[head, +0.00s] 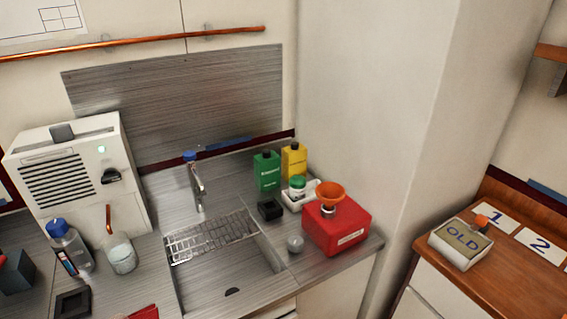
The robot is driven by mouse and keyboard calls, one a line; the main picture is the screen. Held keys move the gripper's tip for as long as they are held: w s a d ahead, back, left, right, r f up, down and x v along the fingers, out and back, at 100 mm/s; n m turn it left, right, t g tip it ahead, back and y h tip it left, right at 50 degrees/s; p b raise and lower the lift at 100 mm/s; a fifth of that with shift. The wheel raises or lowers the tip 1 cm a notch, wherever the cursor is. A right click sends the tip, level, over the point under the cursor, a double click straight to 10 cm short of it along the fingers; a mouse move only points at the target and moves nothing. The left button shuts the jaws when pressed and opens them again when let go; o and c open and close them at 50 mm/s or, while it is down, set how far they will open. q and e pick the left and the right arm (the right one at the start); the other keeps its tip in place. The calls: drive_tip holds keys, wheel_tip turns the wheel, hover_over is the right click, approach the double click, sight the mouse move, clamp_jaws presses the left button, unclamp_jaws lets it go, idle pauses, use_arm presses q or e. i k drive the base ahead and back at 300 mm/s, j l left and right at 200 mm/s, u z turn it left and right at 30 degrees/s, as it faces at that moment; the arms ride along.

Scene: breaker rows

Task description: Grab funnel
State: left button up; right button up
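The orange funnel (331,192) sits upright on top of a red box-shaped can (337,229), its wide mouth facing up. Its narrow lower end meets a pale neck on top of the can. The can stands on the metal counter at the right of the sink. Neither of my grippers is in view, and nothing is touching the funnel.
The sink (226,281) with a wire rack and a tap (197,184) lies left of the can. Green (267,172) and yellow (294,162) bottles stand behind it. A wall separates the counters.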

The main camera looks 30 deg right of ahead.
sight(330, 193)
drive_tip(key=z, duration=1.2)
